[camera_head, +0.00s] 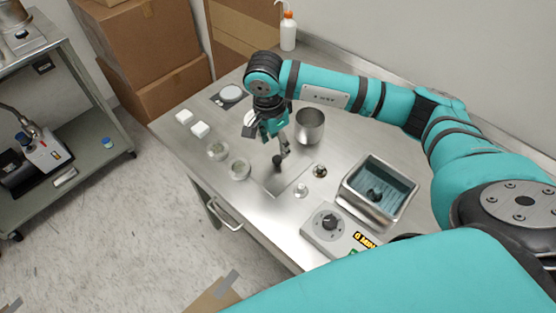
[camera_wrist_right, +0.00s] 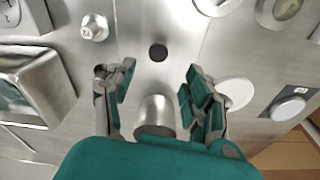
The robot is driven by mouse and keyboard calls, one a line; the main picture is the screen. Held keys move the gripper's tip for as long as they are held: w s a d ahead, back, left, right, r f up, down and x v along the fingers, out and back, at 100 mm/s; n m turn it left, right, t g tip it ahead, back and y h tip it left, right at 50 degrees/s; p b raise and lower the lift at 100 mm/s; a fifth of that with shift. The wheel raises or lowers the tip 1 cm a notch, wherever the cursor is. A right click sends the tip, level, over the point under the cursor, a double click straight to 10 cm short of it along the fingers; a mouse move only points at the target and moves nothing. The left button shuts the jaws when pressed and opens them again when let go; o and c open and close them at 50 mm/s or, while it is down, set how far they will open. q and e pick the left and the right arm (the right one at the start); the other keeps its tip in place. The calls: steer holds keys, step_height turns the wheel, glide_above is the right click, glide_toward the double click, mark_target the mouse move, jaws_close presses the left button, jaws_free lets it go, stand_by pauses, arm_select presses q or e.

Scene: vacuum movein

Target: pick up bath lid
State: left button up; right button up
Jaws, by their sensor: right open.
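The bath lid (camera_head: 285,181) looks like a flat, shiny metal plate with a black knob (camera_head: 277,160), lying on the steel table. Its edges blend into the tabletop. In the wrist view the lid (camera_wrist_right: 185,28) lies ahead of the fingers, with its round black knob (camera_wrist_right: 158,52) upward. My right gripper (camera_head: 268,140) is open and empty above the table, close to the knob; in the wrist view its fingers (camera_wrist_right: 158,82) stand apart on either side of the knob's line. The open water bath (camera_head: 349,205) stands to the right. My left gripper is not in view.
A metal beaker (camera_head: 310,127) stands right beside the gripper. A control box (camera_head: 325,240) sits at the front; small weights (camera_head: 301,190) lie near the lid.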

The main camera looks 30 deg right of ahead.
mark_target(277, 158)
steer(key=shift+f, duration=0.55)
steer(key=shift+s+a+f+p, duration=0.1)
steer(key=shift+s+f+p, duration=0.05)
steer(key=shift+f+p, duration=0.2)
step_height(277, 158, down, 4)
steer(key=shift+s+r+p, duration=0.15)
steer(key=shift+r+p, duration=0.05)
steer(key=shift+p, duration=0.65)
steer(key=shift+f, duration=0.5)
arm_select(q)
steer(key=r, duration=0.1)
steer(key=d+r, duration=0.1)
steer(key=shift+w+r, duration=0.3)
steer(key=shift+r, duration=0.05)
arm_select(e)
jaws_close()
